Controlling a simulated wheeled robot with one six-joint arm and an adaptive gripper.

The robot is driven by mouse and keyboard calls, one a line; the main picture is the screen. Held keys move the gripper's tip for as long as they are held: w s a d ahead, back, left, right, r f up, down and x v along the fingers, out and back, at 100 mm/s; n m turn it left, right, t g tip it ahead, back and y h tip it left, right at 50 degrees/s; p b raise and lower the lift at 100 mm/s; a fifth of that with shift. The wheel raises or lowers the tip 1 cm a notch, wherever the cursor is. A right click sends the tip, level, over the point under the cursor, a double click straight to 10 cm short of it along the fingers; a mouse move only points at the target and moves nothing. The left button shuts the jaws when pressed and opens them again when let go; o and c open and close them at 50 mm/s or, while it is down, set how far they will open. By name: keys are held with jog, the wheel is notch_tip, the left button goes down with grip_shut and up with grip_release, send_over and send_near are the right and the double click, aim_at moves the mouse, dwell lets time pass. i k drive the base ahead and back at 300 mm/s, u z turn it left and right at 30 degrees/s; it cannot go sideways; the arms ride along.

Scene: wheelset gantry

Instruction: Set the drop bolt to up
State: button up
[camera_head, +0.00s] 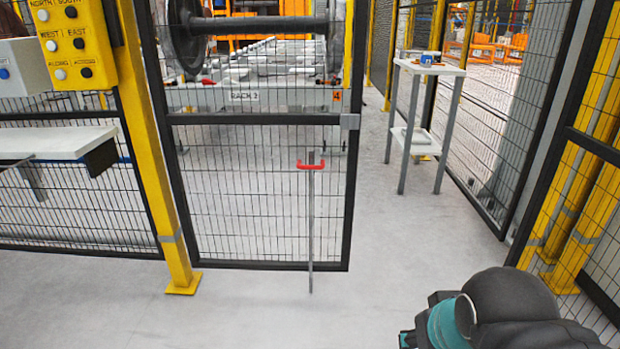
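The drop bolt is a thin grey vertical rod (311,225) with a red handle (311,165) near its top. It is on the mesh gate leaf (262,120), close to the leaf's right edge. The rod's lower end reaches below the leaf's black bottom rail, to or near the floor; I cannot tell whether it sits in a hole. My arm, dark with teal parts, shows at the lower right, apart from the bolt. My gripper's fingers are not visible.
A yellow post (158,150) stands at the leaf's left side, with a yellow button box (72,42) and white shelf (50,142) farther left. Right of the leaf is an open floor gap, then mesh fencing (575,130). A small white table (430,68) stands beyond the gap.

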aim_at(311, 167)
jog(key=u, duration=0.35)
jog(key=k, duration=0.15)
jog(key=z, duration=0.85)
jog(key=i, duration=0.6)
jog(key=u, duration=0.7)
jog(key=i, duration=0.5)
jog(key=u, duration=0.4)
